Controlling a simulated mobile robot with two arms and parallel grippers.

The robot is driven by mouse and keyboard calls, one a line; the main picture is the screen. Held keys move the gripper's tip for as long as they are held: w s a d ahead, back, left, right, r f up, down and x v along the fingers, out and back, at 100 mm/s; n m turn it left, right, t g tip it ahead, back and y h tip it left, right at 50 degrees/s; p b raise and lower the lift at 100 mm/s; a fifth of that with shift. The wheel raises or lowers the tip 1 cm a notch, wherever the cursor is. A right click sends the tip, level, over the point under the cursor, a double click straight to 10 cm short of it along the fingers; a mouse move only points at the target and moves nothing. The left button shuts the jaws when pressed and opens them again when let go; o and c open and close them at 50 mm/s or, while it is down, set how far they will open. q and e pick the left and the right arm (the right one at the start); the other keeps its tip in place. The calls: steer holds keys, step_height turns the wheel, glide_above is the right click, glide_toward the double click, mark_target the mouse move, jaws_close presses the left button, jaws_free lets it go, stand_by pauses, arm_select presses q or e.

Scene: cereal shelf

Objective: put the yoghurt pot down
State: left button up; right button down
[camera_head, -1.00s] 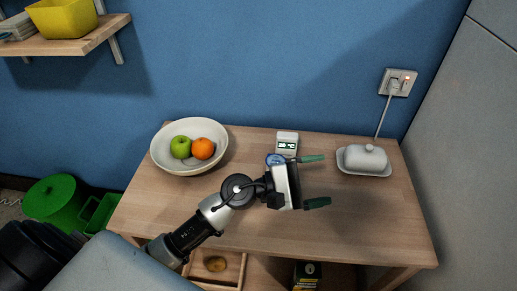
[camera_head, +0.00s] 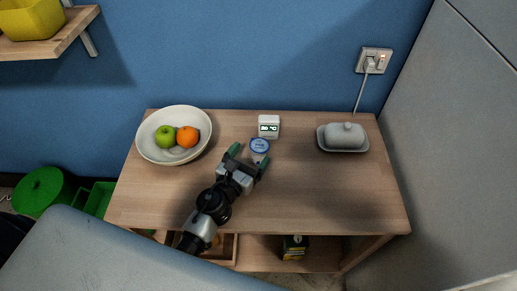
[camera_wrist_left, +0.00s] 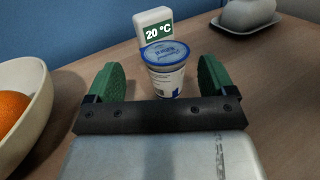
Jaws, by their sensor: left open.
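The yoghurt pot (camera_head: 260,146) is a small white tub with a blue lid. It stands upright on the wooden table (camera_head: 310,190), just in front of the thermometer display. My left gripper (camera_head: 249,157) is open, with its green fingers pointing toward the back of the table. In the left wrist view, the pot (camera_wrist_left: 166,75) shows between the two spread fingers (camera_wrist_left: 158,80), with a gap on each side. My right gripper is not in view.
A white thermometer (camera_head: 269,126) reading 20 °C stands right behind the pot. A bowl (camera_head: 147,150) with a green apple and an orange is to the left. A grey butter dish (camera_head: 343,138) is at the back right. The table's right front is clear.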

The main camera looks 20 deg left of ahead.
mark_target(255, 153)
arm_select(q)
steer(key=w, duration=0.1)
steer(key=w+d, duration=0.1)
steer(key=w, duration=0.2)
steer(key=shift+w+d, duration=0.3)
steer(key=c, duration=1.1)
